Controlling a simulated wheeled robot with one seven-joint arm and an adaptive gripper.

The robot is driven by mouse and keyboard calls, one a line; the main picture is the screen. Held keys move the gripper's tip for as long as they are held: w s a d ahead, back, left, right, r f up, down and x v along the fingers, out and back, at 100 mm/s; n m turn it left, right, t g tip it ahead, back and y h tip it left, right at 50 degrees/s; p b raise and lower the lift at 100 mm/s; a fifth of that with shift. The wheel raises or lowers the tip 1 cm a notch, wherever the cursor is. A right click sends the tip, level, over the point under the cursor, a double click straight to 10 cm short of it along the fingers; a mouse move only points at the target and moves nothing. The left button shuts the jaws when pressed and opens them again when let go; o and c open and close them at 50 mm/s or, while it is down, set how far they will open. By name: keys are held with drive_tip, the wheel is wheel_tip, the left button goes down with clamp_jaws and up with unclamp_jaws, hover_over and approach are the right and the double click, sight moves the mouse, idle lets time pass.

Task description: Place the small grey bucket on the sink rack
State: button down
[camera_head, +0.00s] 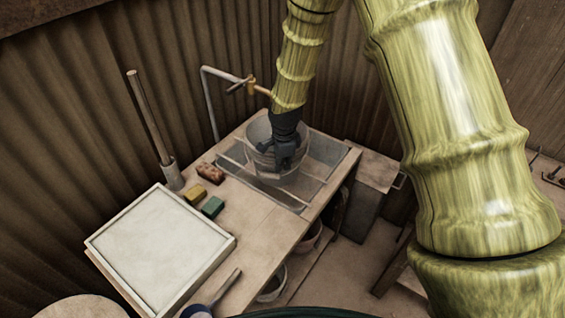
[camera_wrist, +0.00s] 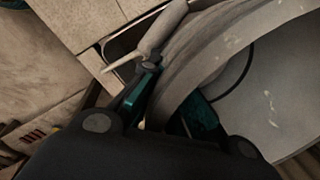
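The small grey bucket (camera_head: 262,162) is over the sink (camera_head: 321,158) at the back of the counter. It looks upright, at the thin bars of the sink rack (camera_head: 236,164). I cannot tell if its base rests on the bars or hangs just above them. My gripper (camera_head: 282,158) reaches down into the bucket's mouth. In the wrist view, the bucket wall (camera_wrist: 215,62) runs between the two teal-padded fingers of my gripper (camera_wrist: 172,103), one outside and one inside. Whether both pads press on the wall is not clear.
A tap (camera_head: 240,84) stands behind the sink. Two sponges, one yellow (camera_head: 195,192) and one green (camera_head: 213,207), and a speckled brick-like block (camera_head: 210,173) lie to its left. A white-topped tray (camera_head: 158,246) fills the near counter. A rod stands in a holder (camera_head: 172,176) near the wall.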

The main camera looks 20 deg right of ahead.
drive_tip(key=c, duration=1.6)
unclamp_jaws()
drive_tip(key=shift+c, duration=0.2)
wheel_tip(320, 180, up, 12)
drive_tip(key=s+b, duration=0.1)
drive_tip(key=b, duration=0.2)
drive_tip(key=shift+s, duration=0.35)
drive_tip(key=shift+a, duration=0.1)
